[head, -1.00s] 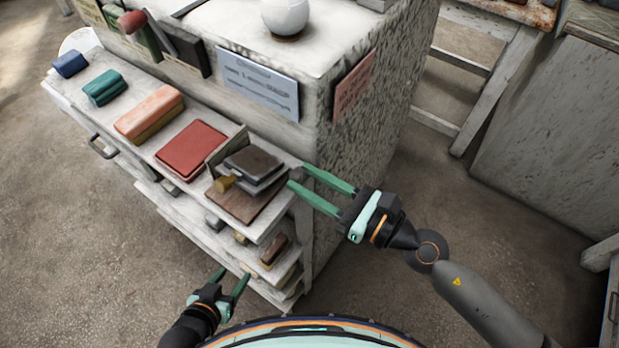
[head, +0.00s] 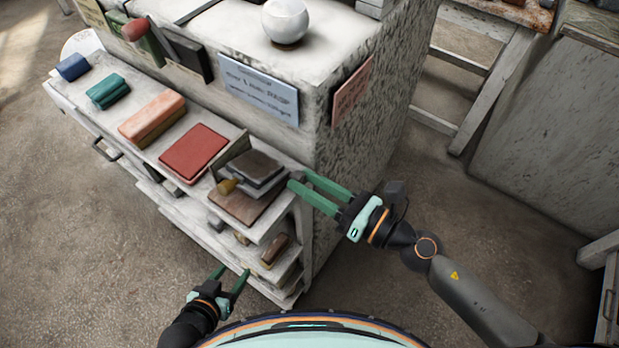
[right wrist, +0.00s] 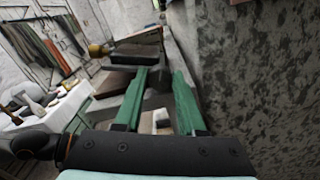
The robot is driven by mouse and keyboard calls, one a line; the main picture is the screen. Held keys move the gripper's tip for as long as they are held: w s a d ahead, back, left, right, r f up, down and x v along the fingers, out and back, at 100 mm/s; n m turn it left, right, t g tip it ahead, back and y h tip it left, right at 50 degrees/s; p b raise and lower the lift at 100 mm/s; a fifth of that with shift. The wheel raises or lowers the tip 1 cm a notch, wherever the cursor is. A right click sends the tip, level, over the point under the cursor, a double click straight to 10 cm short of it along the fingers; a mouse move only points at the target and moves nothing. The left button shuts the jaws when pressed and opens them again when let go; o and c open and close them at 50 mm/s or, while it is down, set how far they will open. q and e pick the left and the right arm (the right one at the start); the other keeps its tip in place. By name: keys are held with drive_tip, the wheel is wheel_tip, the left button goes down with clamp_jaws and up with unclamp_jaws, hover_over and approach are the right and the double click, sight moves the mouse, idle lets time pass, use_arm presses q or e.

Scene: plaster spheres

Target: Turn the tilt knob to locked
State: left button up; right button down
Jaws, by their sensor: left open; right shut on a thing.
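The tilting stand (head: 257,165), a stack of dark and grey plates on a brown base, sits at the right end of the shelf; it also shows in the right wrist view (right wrist: 135,50). A brass knob (head: 227,186) sticks out at its left side. My right gripper (head: 298,180) is at the stand's right side, shut on a small grey piece there that looks like the tilt knob. The fingers mostly hide it, and its setting cannot be read. My left gripper (head: 232,272) is open and empty, low in front of the shelves.
A red block (head: 197,151), an orange block (head: 152,119), a green block (head: 107,91) and a blue block (head: 73,67) line the shelf. A white sphere (head: 285,20) stands on the plinth above. The speckled plinth side (head: 360,120) is close beyond my right gripper. Open floor lies to the right.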

drive_tip(key=c, duration=0.5)
unclamp_jaws()
drive_tip(key=shift+s+d+f, duration=0.15)
drive_tip(key=shift+s+d, duration=0.05)
drive_tip(key=shift+d, duration=0.1)
drive_tip(key=b+v, duration=0.6)
drive_tip(key=v, duration=0.5)
drive_tip(key=shift+s+d+b, duration=0.25)
drive_tip(key=shift+d+b, duration=0.05)
drive_tip(key=shift+b, duration=0.1)
